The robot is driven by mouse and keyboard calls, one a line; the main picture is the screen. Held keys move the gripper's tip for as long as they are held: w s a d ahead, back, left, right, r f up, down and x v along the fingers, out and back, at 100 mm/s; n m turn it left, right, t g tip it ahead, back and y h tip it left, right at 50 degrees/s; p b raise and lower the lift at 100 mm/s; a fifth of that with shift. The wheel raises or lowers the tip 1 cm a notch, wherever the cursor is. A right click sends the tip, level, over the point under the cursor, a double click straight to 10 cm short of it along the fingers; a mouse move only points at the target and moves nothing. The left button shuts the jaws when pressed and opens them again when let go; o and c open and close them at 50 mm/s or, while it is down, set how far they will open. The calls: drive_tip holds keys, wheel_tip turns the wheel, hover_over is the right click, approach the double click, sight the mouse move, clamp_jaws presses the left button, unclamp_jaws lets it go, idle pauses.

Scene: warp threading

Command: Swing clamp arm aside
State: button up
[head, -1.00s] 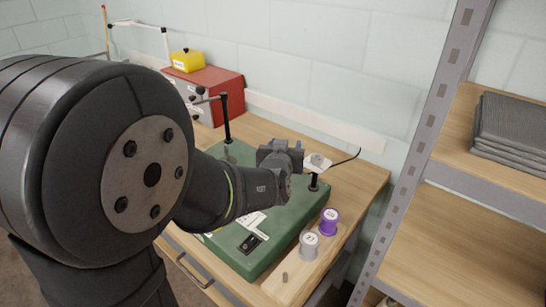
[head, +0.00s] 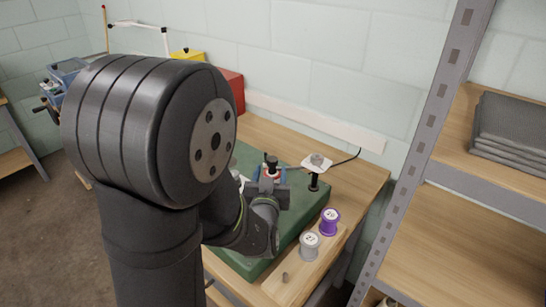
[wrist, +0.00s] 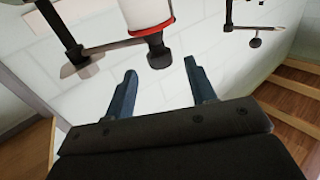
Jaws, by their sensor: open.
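My gripper (wrist: 161,72) is open and empty in the wrist view, its two blue fingers apart. A dark knob below a white cylinder with a red band (wrist: 148,18) shows just beyond and between the fingertips; I cannot tell whether they touch. A dark clamp arm (wrist: 108,45) runs from a post at left toward this cylinder; whether they join is unclear. In the head view, a red and white part with a black top (head: 271,166) stands beside my gripper over the green base (head: 300,203). My arm hides much of the base and the fingertips.
A short black post (head: 314,183) stands on the base's right. A purple spool (head: 329,221) and a grey spool (head: 309,246) stand on a wooden block at the front. A red box (head: 233,92) is behind my arm. A metal shelf (head: 425,130) rises at right.

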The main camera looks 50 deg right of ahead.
sight(273, 157)
drive_tip(key=x, duration=0.7)
drive_tip(key=shift+w+d, duration=0.15)
drive_tip(key=shift+d, duration=0.1)
clamp_jaws()
